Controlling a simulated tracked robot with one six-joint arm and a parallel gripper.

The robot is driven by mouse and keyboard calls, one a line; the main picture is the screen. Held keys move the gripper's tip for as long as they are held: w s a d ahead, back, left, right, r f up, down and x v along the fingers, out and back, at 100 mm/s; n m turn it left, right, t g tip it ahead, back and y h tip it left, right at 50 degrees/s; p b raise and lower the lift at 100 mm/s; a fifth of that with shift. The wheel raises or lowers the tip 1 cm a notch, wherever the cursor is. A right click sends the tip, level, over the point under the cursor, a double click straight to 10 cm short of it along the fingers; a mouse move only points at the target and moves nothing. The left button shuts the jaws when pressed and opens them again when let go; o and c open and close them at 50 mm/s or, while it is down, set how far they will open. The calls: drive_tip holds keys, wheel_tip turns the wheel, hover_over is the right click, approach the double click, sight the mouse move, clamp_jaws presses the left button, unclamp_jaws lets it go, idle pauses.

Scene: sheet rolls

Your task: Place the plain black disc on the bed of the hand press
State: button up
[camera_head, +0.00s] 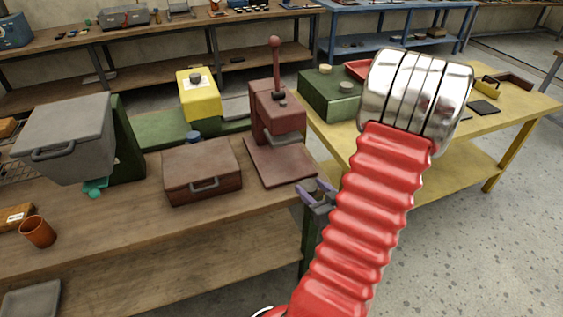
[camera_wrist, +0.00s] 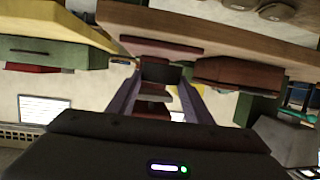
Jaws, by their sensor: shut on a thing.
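The hand press (camera_head: 277,118) is dark red with an upright lever, standing near the right end of the brown bench. Its flat bed (camera_head: 268,168) looks bare. My gripper (camera_head: 314,188), with purple fingers, is just right of the bed by the bench edge. In the wrist view, which is upside down, my gripper (camera_wrist: 161,76) is shut on a dark piece, the plain black disc (camera_wrist: 161,73), held between the fingertips. The disc's round outline cannot be made out. The press's base (camera_wrist: 150,47) shows beyond the fingertips, apart from the disc.
A brown case (camera_head: 202,170) stands left of the press, a yellow box (camera_head: 199,95) behind it. A grey lidded bin (camera_head: 65,140) and an orange cup (camera_head: 38,232) are farther left. A yellow table (camera_head: 500,125) with a green box (camera_head: 328,98) stands right.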

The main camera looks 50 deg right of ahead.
drive_tip(key=shift+s, duration=0.1)
hover_over(287, 168)
drive_tip(key=shift+s+a, duration=0.2)
drive_tip(key=shift+s, duration=0.15)
idle(0.5)
drive_tip(key=shift+w+d, duration=0.15)
drive_tip(key=shift+w, duration=0.2)
drive_tip(key=shift+f, duration=1.75)
drive_tip(key=o, duration=1.1)
drive_tip(key=shift+c, duration=0.2)
